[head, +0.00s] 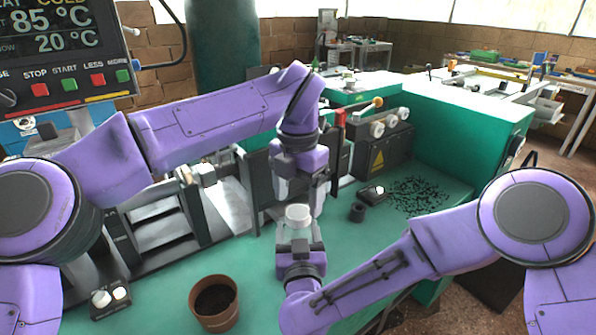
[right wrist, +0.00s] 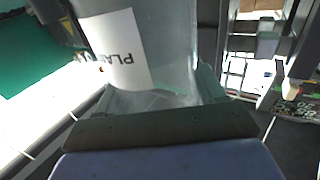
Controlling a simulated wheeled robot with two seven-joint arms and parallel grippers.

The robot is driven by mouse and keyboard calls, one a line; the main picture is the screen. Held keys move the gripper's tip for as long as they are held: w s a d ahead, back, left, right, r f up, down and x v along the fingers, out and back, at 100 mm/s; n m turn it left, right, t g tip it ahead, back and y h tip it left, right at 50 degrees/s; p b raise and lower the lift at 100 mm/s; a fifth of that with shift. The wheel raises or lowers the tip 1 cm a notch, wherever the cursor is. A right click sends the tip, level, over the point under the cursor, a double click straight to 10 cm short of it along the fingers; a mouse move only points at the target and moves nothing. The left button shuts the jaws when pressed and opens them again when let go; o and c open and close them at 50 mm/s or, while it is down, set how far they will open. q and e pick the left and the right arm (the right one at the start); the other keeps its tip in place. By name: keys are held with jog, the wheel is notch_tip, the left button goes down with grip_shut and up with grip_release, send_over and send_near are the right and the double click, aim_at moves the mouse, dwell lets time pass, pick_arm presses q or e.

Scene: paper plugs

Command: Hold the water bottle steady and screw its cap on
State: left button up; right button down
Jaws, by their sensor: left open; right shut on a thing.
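The bottle (right wrist: 160,45) is clear or greyish, with a white label whose lettering is partly visible in the right wrist view. My right gripper (head: 300,243) is shut around the bottle's body and holds it above the green bench top. In the head view, a round white cap (head: 298,212) shows at the bottle's top end; I cannot tell how tightly it sits. My left gripper (head: 301,200) is open and points down, its fingertips just above and beside the cap. The bottle's lower part is mostly hidden behind my right gripper.
A brown pot (head: 214,303) with dark contents stands at the front left. A machine with rails (head: 160,235) is left of the grippers. A small black cylinder (head: 357,212) and scattered black pellets (head: 415,192) lie right. A control panel (head: 65,50) is upper left.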

pick_arm(q)
notch_tip(320, 180, up, 9)
jog(key=shift+f, duration=0.2)
pick_arm(e)
jog(key=shift+c, duration=0.2)
grip_release()
jog(key=shift+s, duration=0.1)
pick_arm(q)
jog(key=shift+f+b, duration=0.65)
pick_arm(e)
jog(key=s, duration=1)
jog(key=shift+s+d, duration=0.2)
jog(key=shift+d, duration=0.2)
